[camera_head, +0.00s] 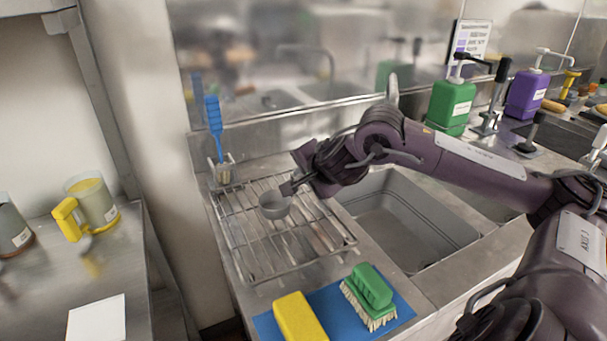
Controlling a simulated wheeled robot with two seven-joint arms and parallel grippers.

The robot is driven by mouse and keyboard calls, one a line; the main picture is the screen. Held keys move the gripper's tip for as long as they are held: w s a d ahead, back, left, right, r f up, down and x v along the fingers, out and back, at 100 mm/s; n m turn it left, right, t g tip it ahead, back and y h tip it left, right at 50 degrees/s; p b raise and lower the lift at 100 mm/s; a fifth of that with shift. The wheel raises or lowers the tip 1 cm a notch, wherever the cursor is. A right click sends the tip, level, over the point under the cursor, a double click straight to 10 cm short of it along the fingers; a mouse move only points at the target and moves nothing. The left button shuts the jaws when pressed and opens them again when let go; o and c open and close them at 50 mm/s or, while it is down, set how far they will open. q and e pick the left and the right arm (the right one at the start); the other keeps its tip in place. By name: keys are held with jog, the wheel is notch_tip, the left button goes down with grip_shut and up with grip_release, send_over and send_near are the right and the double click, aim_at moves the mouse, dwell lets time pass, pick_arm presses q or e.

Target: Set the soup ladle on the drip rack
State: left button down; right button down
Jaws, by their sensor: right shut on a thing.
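The soup ladle (275,206) shows as a small grey metal bowl over the wire drip rack (248,262). My right gripper (291,187) is shut on the ladle, just behind and right of its bowl. Most of the ladle's handle is hidden by the gripper or too small to make out. The bowl is at or just above the rack bars; I cannot tell whether it touches them. The rest of the rack looks empty. My left gripper is not in view.
A sink basin (405,220) lies right of the rack. A blue mat (338,305) with a yellow sponge (299,318) and a green brush (371,290) lies in front. A blue brush (214,117) stands behind. A green pump bottle (450,105) stands at the back right.

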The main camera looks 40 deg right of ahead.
jog(key=shift+f+b, duration=0.35)
dwell(0.4)
jog(key=c, duration=1.4)
grip_release()
jog(key=shift+c, duration=0.2)
jog(key=shift+s+r, duration=0.15)
dwell(0.4)
